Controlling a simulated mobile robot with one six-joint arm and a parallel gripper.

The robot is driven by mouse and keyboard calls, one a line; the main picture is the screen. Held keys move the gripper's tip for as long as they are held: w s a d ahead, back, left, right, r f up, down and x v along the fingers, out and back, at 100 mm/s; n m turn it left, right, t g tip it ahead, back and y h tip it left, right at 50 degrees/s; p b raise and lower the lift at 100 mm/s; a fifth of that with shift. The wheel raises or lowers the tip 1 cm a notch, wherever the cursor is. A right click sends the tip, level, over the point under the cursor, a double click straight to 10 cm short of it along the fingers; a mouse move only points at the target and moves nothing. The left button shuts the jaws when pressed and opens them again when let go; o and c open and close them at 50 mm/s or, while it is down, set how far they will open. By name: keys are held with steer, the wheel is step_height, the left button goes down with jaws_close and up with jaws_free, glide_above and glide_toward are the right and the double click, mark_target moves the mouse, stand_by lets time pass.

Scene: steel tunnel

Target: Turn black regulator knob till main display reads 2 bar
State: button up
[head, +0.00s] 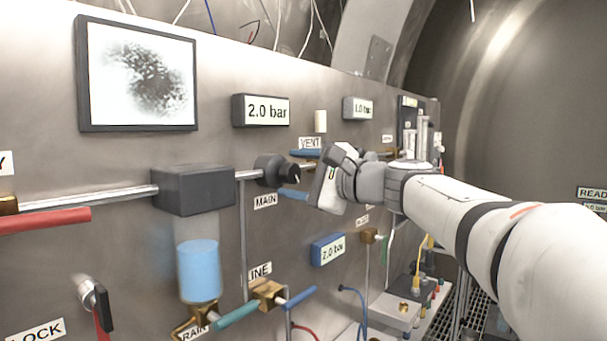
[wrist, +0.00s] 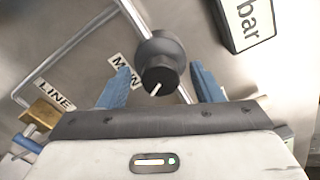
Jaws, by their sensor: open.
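The black regulator knob (head: 290,172) sits on the panel's pipe above the MAIN label (head: 265,200). In the wrist view the knob (wrist: 160,78) shows a white pointer line and lies between my fingertips, with a gap on each side. My gripper (head: 303,174) is open, its blue fingers on either side of the knob; in the wrist view my gripper (wrist: 162,82) holds nothing. The main display (head: 266,111) above the knob reads 2.0 bar. Only part of this display (wrist: 248,20) shows in the wrist view.
A dark box (head: 194,190) and a blue-filled cylinder (head: 199,270) are left of the knob. A second display (head: 357,108) reads about 1.0 bar, and a blue one (head: 327,249) reads 2.0 bar. Valves with a teal and a blue handle (head: 300,297) sit below.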

steer(key=v, duration=0.7)
steer(key=shift+s+d+b, duration=0.3)
steer(key=shift+b, duration=0.15)
steer(key=s+d+f+n+g+h+p, duration=0.2)
steer(key=s+f+n+g+h+p, duration=0.25)
steer(key=f, duration=0.85)
steer(key=s+d+f+n+g+h+p, duration=0.15)
steer(key=s+f+n+h, duration=0.3)
steer(key=s+f, duration=0.6)
steer(key=s+d+f+n+g+h, duration=0.1)
steer(key=s+d+f+n+h, duration=0.1)
steer(key=f, duration=0.3)
steer(key=s+d+f+n+g+h+p, duration=0.1)
steer(key=s+d+f+h, duration=0.2)
steer(key=d+f, duration=0.2)
steer(key=shift+n, duration=0.4)
steer(key=shift+s, duration=0.1)
steer(key=shift+c, duration=0.6)
